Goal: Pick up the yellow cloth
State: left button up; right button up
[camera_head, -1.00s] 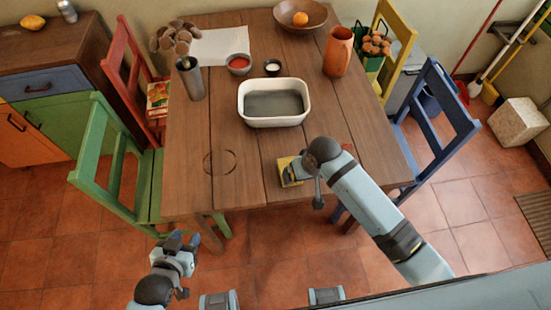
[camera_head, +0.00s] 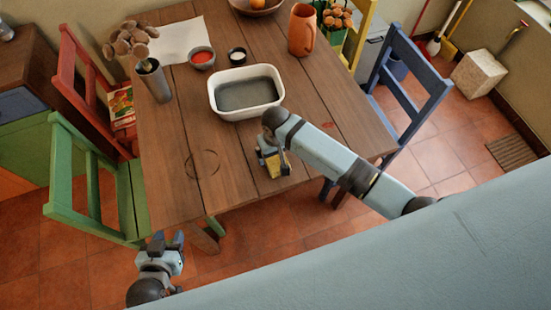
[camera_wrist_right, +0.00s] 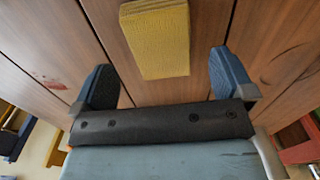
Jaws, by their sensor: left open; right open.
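The yellow cloth (camera_head: 279,166) lies on the wooden table near its front edge, partly hidden by my right gripper in the head view. My right gripper (camera_head: 272,163) is open over the table at the cloth. In the right wrist view the fingers (camera_wrist_right: 160,78) stand apart on either side of the cloth's near end, with gaps and no visible contact. My left gripper (camera_head: 168,242) is open and empty, low in front of the table's left corner.
A white basin (camera_head: 246,92) with grey contents stands behind my right gripper. A green chair (camera_head: 95,180) and a blue chair (camera_head: 412,85) flank the table. The front left tabletop is clear.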

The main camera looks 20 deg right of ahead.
aim_at(276, 157)
jog(key=f, duration=0.5)
jog(key=shift+w+f, duration=0.15)
jog(key=shift+w, duration=0.15)
jog(key=c, duration=0.9)
